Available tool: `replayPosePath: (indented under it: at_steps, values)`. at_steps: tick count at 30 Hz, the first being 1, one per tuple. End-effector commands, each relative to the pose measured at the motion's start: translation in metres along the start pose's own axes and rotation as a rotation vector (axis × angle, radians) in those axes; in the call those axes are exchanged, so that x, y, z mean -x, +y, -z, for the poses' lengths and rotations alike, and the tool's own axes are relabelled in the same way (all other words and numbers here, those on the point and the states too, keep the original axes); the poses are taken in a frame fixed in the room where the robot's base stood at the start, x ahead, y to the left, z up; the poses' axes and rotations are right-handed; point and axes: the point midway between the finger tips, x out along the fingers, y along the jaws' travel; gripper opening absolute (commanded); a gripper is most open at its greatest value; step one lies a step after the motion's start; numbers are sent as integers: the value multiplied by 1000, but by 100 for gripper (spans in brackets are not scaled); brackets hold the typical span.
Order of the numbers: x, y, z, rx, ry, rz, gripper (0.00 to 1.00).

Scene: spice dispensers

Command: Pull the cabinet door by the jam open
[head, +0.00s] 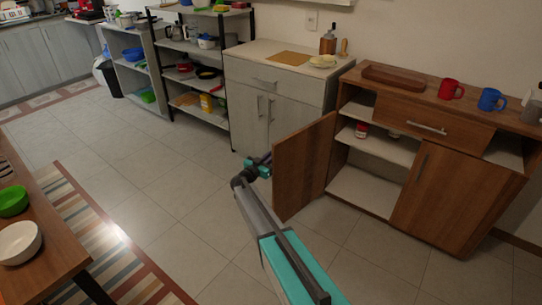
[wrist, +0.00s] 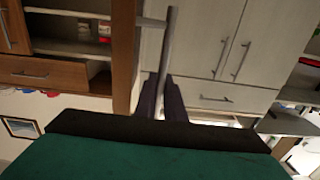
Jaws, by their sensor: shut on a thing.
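The brown wooden cabinet door (head: 305,168) stands swung well out from the left side of the brown cabinet (head: 460,205). Its edge shows in the wrist view (wrist: 124,60). My gripper (head: 262,162) is at the door's outer face, left of it. In the wrist view the dark fingers (wrist: 165,100) are shut on the grey bar handle (wrist: 168,45). A small red-labelled jar (head: 361,131), perhaps the jam, stands on the cabinet's inner shelf; jars also show in the wrist view (wrist: 104,30). The handle is hidden in the head view.
A pale cabinet (head: 250,110) stands close behind the open door. The cabinet's right door (head: 447,195) is shut. A table with bowls (head: 20,240) is at left. The tiled floor (head: 150,185) between is clear.

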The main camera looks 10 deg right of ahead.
Motion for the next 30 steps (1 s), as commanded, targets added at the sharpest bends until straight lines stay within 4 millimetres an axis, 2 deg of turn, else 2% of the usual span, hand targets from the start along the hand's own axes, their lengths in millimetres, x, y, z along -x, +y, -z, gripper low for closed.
replayPosePath:
  at_steps: [1,2,3,20,26,30]
  values:
    - [7,-7,-2,1,-4,15,0]
    - [7,-7,-2,1,-4,16,11]
    - [7,-8,-2,1,-4,16,17]
    - [7,-4,0,0,-1,7,17]
    - [21,-4,0,0,-1,7,17]
    - [40,-3,0,0,-1,8,17]
